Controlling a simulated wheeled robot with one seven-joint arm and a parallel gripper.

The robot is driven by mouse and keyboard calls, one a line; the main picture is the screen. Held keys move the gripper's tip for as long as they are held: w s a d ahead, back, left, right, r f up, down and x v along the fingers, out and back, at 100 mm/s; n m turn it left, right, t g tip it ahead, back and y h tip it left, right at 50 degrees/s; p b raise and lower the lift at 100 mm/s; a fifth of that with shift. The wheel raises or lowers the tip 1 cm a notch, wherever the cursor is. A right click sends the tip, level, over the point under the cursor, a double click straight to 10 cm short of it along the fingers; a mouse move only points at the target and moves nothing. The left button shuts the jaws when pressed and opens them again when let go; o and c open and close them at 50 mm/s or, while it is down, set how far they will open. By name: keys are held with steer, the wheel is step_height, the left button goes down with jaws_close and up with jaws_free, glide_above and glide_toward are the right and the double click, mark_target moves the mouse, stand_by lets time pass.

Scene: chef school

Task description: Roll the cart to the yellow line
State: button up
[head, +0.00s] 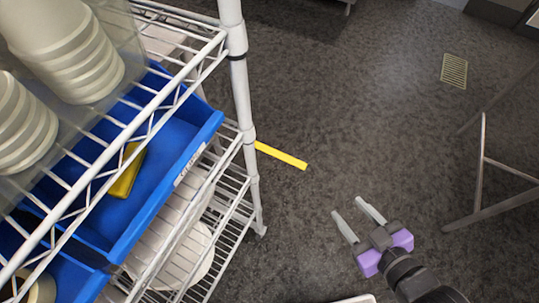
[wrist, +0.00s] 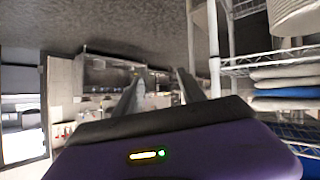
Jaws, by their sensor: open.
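The cart (head: 241,95) is a white wire-shelf rack with upright posts at the left of the head view. Its near corner post reaches the floor near the middle of the picture. The yellow line (head: 281,156) is a short strip on the dark floor, just right of the post; its left end meets the post in the picture, and any part beyond is hidden. My gripper (head: 349,208) is open and empty, to the right of the cart and apart from it. In the wrist view, its fingers (wrist: 160,85) point away and the cart (wrist: 215,75) stands at the right.
The cart carries stacked white containers (head: 75,50), blue bins (head: 175,135) with a yellow item (head: 128,172) in one, and white dishes (head: 195,255) lower down. A metal-legged frame (head: 481,165) stands at the right. A floor drain (head: 454,70) lies at upper right. The floor between is clear.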

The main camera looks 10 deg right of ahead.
steer(key=w+a+r+n+g+y+p, duration=0.2)
steer(key=w+a+r+p, duration=0.1)
steer(key=w+a, duration=0.55)
steer(key=n+g+y+p, duration=0.2)
steer(key=g, duration=0.1)
glide_toward(255, 164)
steer(key=x, duration=0.4)
steer(key=shift+w+a+r, duration=0.1)
steer(key=shift+a+r, duration=0.1)
steer(key=shift+r, duration=0.05)
steer(key=shift+f, duration=0.1)
steer(key=shift+x, duration=3.8)
steer(key=shift+d+f, duration=0.1)
steer(key=shift+d, duration=0.05)
jaws_close()
